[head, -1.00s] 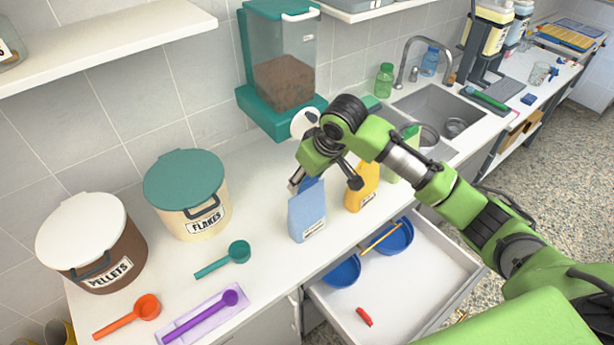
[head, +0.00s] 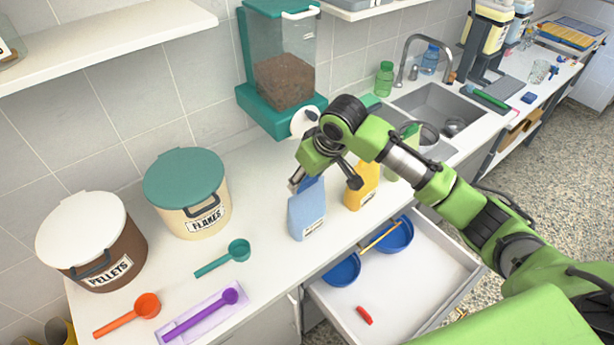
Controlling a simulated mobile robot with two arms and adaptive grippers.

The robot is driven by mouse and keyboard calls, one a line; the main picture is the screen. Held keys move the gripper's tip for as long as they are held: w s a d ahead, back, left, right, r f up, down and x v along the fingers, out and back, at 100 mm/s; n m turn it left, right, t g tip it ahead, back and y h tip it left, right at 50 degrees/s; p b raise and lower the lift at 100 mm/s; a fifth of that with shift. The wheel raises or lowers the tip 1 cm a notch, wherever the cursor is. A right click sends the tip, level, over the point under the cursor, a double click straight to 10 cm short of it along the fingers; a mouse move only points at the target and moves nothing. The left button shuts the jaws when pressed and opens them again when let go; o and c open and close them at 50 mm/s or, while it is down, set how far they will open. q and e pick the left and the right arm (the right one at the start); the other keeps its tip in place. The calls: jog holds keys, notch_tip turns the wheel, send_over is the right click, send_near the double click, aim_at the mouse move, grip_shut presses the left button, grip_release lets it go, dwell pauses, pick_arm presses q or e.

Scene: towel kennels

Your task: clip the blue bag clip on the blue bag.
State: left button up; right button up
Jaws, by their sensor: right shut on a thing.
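The blue bag (head: 306,216) stands upright on the white counter, with a pale label low on its front. My right gripper (head: 317,184) is over the top of the bag and shut, with its fingers pointing down. A slightly deeper blue strip shows at the bag's top under the gripper. I take it for the blue bag clip (head: 312,184), but the gripper hides most of it. I cannot tell how far it sits over the bag's edge. My left gripper is not in view.
A yellow bag (head: 361,190) stands close to the right. Below is an open drawer (head: 415,283) with blue bowls (head: 343,270) and a red clip (head: 364,315). Tubs and scoops stand to the left. A teal dispenser (head: 283,115) is behind, and a sink (head: 440,110) is at right.

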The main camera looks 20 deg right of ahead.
aim_at(308, 186)
jog(key=shift+f, duration=0.35)
dwell(0.3)
jog(key=shift+o, duration=0.5)
jog(key=shift+s+f, duration=0.35)
jog(key=shift+f, duration=0.2)
jog(key=shift+s+f, duration=0.35)
jog(key=shift+f, duration=0.2)
dwell(1.0)
jog(key=o, duration=0.9)
jog(key=shift+w+f, duration=0.25)
jog(key=shift+w, duration=0.3)
jog(key=shift+r, duration=0.15)
jog(key=shift+s+r, duration=0.1)
jog(key=shift+s, duration=0.05)
jog(key=o, duration=0.8)
jog(key=shift+w+r, duration=0.1)
jog(key=shift+w, duration=0.15)
